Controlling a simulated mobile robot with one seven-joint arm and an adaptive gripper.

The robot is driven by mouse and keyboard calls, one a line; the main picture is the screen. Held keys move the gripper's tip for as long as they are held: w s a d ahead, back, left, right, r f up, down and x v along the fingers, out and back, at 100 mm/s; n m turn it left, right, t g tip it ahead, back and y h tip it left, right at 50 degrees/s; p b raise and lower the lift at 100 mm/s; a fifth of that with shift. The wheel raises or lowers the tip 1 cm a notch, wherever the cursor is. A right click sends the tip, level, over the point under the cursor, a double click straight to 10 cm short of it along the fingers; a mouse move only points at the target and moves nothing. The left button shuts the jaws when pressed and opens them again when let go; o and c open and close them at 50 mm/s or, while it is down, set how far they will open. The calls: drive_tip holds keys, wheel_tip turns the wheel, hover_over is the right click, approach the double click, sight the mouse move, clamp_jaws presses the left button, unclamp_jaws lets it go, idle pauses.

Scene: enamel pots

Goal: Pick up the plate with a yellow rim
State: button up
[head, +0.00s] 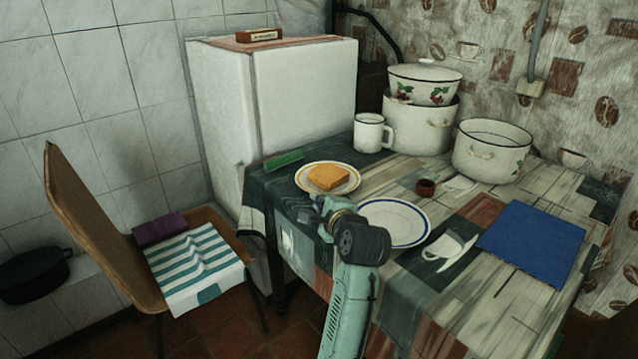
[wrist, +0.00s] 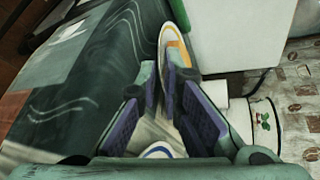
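The plate with a yellow rim (head: 305,184) lies on the table near its left edge, with an orange-brown, bread-like square (head: 328,178) on it. My gripper (head: 318,211) is low, just in front of this plate, near the table edge. The yellow-rimmed plate (wrist: 166,36) shows beyond the fingertips, partly hidden by the right finger. Whether a fingertip touches the rim cannot be told.
A blue-rimmed plate (head: 405,222) lies close to my gripper's right. A green object (head: 284,160) lies behind left. A blue board (head: 532,243) lies at right.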

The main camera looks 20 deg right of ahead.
sight(310, 191)
drive_tip(key=x, duration=0.4)
drive_tip(key=shift+w, duration=0.25)
drive_tip(key=shift+d+p+x, duration=0.2)
drive_tip(key=shift+p+x, duration=0.2)
drive_tip(key=shift+x, duration=0.9)
drive_tip(key=shift+d+p+x, duration=0.2)
drive_tip(key=shift+p+x, duration=0.15)
drive_tip(key=shift+x, duration=0.95)
drive_tip(key=shift+f, duration=0.2)
clamp_jaws()
drive_tip(key=shift+r, duration=0.15)
